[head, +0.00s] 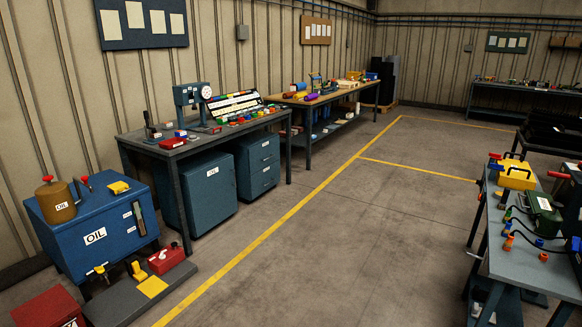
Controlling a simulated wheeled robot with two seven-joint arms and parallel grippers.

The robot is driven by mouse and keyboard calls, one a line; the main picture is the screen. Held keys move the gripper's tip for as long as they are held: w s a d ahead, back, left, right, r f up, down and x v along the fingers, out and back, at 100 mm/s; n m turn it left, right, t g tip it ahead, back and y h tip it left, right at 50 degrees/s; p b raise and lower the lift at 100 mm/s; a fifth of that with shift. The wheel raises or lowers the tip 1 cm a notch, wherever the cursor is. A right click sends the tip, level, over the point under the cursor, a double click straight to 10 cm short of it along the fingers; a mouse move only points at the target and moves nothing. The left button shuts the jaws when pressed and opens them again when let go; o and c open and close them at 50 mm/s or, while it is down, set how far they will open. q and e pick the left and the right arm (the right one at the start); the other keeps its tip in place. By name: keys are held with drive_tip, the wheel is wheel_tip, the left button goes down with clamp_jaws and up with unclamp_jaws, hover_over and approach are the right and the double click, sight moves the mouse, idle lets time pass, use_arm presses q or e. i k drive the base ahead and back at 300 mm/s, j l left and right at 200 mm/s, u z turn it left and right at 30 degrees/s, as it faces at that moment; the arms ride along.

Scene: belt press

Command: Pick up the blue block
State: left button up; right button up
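Neither of my grippers is in the head view. A small blue piece (180,133) sits on the dark workbench (255,123) along the left wall, close to a red block (172,143). It is too small to tell whether it is a block. Another small blue piece (539,243) is on the grey bench (520,262) at the right; its shape is also unclear.
A blue oil tank (95,235) and a low dark platform with a yellow patch (152,287) stand at the front left. A wooden-topped bench (330,98) is farther back. The concrete floor (350,230) with yellow lines is clear in the middle.

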sight(180, 133)
drive_tip(key=i+z, duration=0.1)
drive_tip(key=i, duration=4.05)
drive_tip(key=i+l+u, duration=0.1)
drive_tip(key=i+u, duration=0.15)
drive_tip(key=i, duration=0.25)
drive_tip(key=i+l+u, duration=0.2)
drive_tip(key=i, duration=0.3)
drive_tip(key=i+l+u, duration=0.25)
drive_tip(key=i, duration=0.2)
drive_tip(key=i+l+u, duration=0.2)
drive_tip(key=i+l, duration=0.15)
drive_tip(key=i, duration=0.1)
